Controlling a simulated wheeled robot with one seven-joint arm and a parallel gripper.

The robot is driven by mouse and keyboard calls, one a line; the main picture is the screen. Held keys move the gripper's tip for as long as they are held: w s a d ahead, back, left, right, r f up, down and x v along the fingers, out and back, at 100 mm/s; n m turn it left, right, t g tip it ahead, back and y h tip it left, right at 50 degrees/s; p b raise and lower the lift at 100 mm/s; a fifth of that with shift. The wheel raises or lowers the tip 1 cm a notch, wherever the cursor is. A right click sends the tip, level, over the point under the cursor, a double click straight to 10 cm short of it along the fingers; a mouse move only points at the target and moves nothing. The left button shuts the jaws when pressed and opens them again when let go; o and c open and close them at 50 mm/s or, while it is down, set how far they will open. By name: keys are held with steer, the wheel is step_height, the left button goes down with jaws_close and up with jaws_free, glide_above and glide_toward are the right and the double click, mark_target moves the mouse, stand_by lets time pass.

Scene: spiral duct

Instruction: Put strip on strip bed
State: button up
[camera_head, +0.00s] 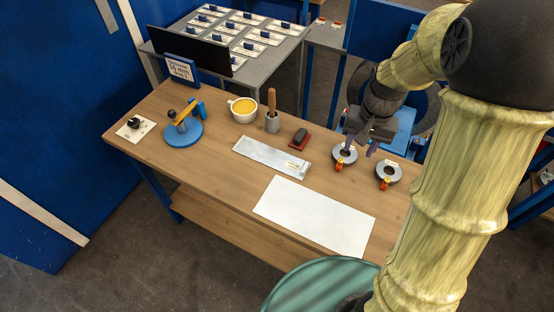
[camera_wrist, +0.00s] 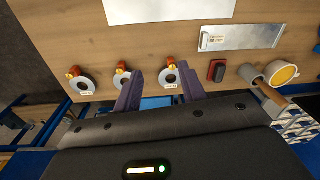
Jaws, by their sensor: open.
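No part is clearly marked as the strip or the strip bed. Grey ring-shaped coils with orange-red clips and small labels lie at the table's right: one coil (camera_head: 344,155) near my gripper, another coil (camera_head: 388,174) right of it. The wrist view shows three, the nearest coil (camera_wrist: 170,77) by a fingertip. A flat metal plate (camera_head: 265,154) with a label at one end lies mid-table; it also shows in the wrist view (camera_wrist: 250,36). My gripper (camera_head: 361,147) is open and empty above the coils; its two dark fingers (camera_wrist: 160,88) are apart.
A white sheet (camera_head: 315,215) lies at the table's front. Behind the plate stand a yellow-filled cup (camera_head: 243,108), a wooden-handled tool in a pot (camera_head: 272,122) and a dark block on a red base (camera_head: 300,138). A blue round fixture (camera_head: 184,134) stands left.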

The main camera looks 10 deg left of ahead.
steer(key=w+a+f+m+g, duration=0.1)
steer(key=w+a+f+g, duration=0.2)
steer(key=w, duration=0.7)
steer(key=m+g+y+b, duration=0.1)
steer(key=g, duration=0.1)
glide_toward(305, 166)
steer(key=p+x, duration=0.3)
steer(key=shift+s+r, duration=0.1)
steer(key=shift+s, duration=0.15)
steer(key=shift+f, duration=0.3)
steer(key=shift+s+a, duration=0.1)
steer(key=shift+p+x, duration=1.4)
steer(key=shift+x, duration=1.2)
steer(key=shift+c, duration=0.2)
jaws_close()
